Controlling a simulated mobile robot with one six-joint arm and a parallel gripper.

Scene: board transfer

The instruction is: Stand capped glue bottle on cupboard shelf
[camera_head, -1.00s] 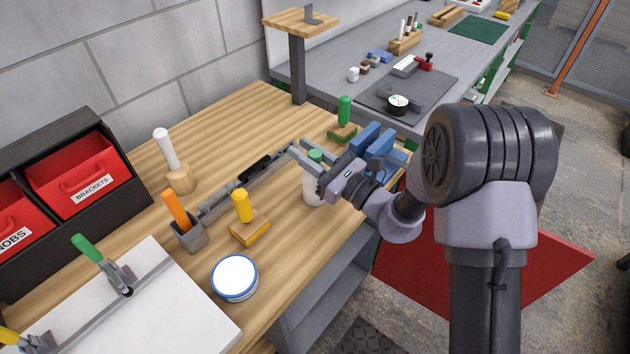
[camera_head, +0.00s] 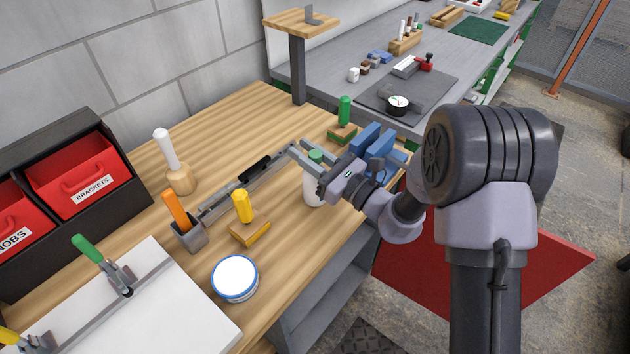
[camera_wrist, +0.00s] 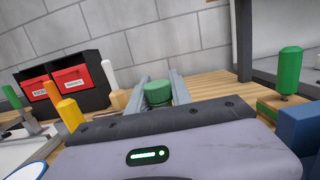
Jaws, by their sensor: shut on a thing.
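The glue bottle is white with a green cap (camera_head: 316,156) and stands upright at the right part of the wooden bench. My gripper (camera_head: 308,160) is shut on the bottle just below its cap, with a finger on each side. In the wrist view the green cap (camera_wrist: 158,93) shows between the two fingers (camera_wrist: 160,88). The bottle's white body (camera_head: 313,190) shows below the fingers, partly hidden by my gripper. The grey cupboard (camera_head: 325,300) is under the bench, with a red door (camera_head: 540,270) open to the right. Much of its inside is hidden.
Open floor lies beyond the door.

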